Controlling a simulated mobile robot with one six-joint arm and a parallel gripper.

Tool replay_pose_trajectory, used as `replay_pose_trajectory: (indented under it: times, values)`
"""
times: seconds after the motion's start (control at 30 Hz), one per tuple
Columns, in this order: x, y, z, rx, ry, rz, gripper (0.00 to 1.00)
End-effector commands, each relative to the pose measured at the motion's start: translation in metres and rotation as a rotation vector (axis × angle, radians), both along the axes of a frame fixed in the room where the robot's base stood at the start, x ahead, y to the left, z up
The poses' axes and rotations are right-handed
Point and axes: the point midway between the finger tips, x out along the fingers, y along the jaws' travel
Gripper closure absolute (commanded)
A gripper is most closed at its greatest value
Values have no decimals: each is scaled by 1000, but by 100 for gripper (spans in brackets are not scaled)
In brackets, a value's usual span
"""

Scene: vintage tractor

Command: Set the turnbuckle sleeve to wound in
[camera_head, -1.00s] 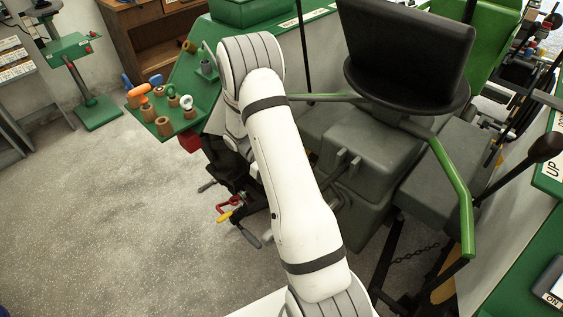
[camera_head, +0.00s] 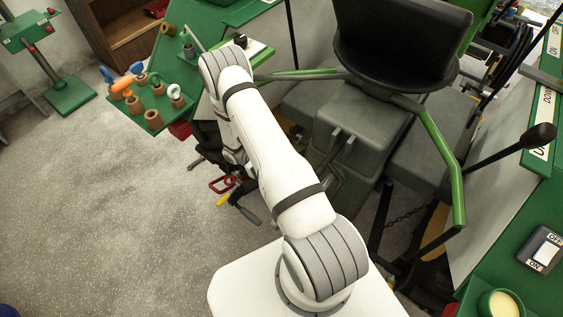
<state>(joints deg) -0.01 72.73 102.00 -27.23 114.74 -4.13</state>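My white arm reaches from its base at the lower middle up to the left, then bends down behind the tractor. My gripper (camera_head: 238,182) is at the arm's far end, low among dark hitch parts. It is mostly hidden by my arm and hard to tell from those parts, so I cannot see whether its fingers are open or shut. A red handle (camera_head: 222,185), a yellow grip (camera_head: 223,199) and a dark grey lever end (camera_head: 249,215) show just beside and below it. I cannot make out the turnbuckle sleeve among these parts.
A green tray (camera_head: 140,108) with several pegs and tools stands left of my arm. The tractor seat (camera_head: 400,45) and grey housing (camera_head: 362,125) are to the right, with a black-knobbed lever (camera_head: 540,136) and switch box (camera_head: 542,248).

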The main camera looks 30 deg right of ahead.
Motion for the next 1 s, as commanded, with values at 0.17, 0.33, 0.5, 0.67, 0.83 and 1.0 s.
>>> replay_pose_trajectory:
  times: [0.17,0.33,0.5,0.67,0.83,1.0]
  values:
    - [-1,0,-1,-6,15,2,100]
    - [-1,1,-2,-7,16,2,100]
    - [-1,1,-2,-5,15,2,100]
    - [-1,1,-2,-5,14,2,64]
    - [0,1,-2,-6,14,2,55]
    - [0,1,-2,-5,13,2,55]
